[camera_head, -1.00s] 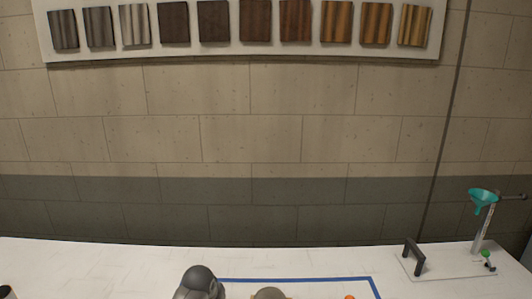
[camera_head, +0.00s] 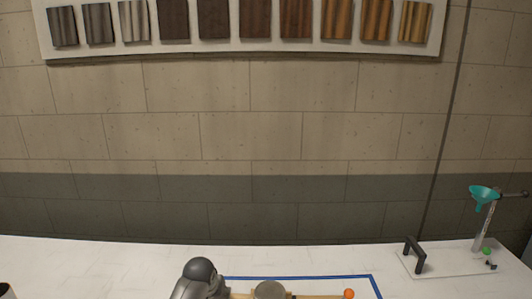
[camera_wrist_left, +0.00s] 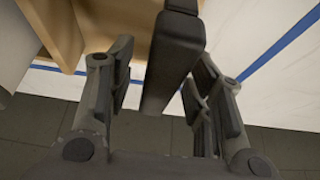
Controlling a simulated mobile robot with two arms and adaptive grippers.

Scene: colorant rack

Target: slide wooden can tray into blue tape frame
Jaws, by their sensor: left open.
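The wooden can tray (camera_head: 320,297) shows only as a thin strip at the bottom of the head view, with a grey round top (camera_head: 270,290) and an orange ball (camera_head: 349,294) at it. Its pale wooden wall (camera_wrist_left: 130,22) is at the upper left of the left wrist view. The blue tape frame (camera_head: 300,277) runs behind the tray; its near part is out of the head view. My left gripper (camera_wrist_left: 168,98) is open, with a dark bar-like handle (camera_wrist_left: 172,62) between its fingers. I cannot tell whether they touch it. My right gripper is not in view.
A white stand with a teal funnel (camera_head: 484,193) and a black handle (camera_head: 414,255) is at the right of the white table (camera_head: 110,265). The table between the tape and the stand is clear. A wall with wood samples rises behind.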

